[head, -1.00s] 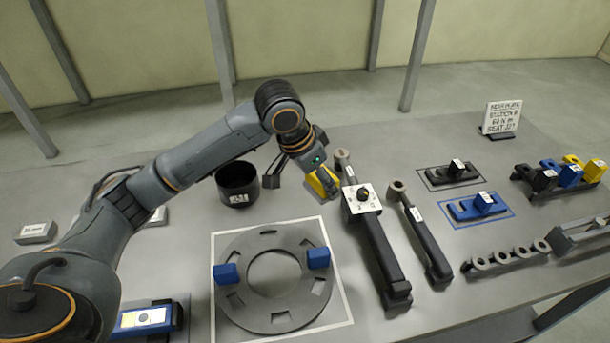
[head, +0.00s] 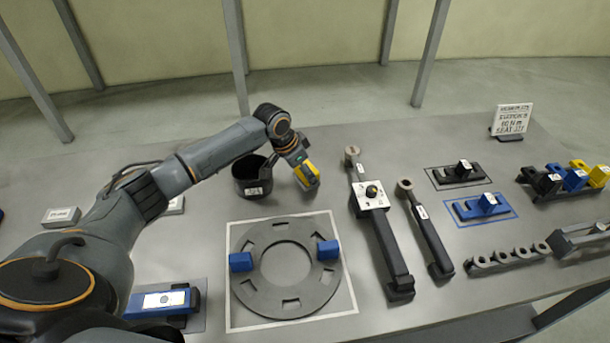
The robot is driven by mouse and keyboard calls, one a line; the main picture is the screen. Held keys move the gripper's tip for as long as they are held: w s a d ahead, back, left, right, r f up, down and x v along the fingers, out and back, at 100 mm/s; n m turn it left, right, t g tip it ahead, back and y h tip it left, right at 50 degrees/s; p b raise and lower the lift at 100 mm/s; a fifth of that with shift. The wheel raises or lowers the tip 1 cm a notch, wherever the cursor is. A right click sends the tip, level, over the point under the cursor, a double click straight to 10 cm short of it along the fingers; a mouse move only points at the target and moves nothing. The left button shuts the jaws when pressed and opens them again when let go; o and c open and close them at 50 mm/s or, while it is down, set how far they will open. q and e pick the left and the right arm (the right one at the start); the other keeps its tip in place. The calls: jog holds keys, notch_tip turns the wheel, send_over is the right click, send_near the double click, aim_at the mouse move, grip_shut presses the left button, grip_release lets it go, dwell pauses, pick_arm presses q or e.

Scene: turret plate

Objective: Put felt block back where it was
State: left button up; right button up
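A yellow block with a grey face (head: 307,174), the likely felt block, is at the end of my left gripper (head: 302,170). The gripper appears closed on it, though the fingers are small and partly hidden. It is above the table, just right of a black cup (head: 251,177) and behind the grey ring plate (head: 246,287). The block's underside and any gap to the table cannot be made out. My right gripper is not in view.
Two blue blocks (head: 242,262) (head: 328,250) sit on the ring plate, inside a white square outline. A long wrench-like tool with a dial box (head: 371,195) and a shorter bar (head: 425,230) lie to the right. A blue-cased display (head: 165,300) is front left. Labelled grey blocks (head: 62,217) lie left.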

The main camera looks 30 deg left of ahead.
pick_arm(q)
jog(key=shift+f, duration=0.95)
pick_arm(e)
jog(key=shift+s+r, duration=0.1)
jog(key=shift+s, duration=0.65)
pick_arm(q)
jog(key=o, duration=1.1)
jog(key=shift+f, duration=0.1)
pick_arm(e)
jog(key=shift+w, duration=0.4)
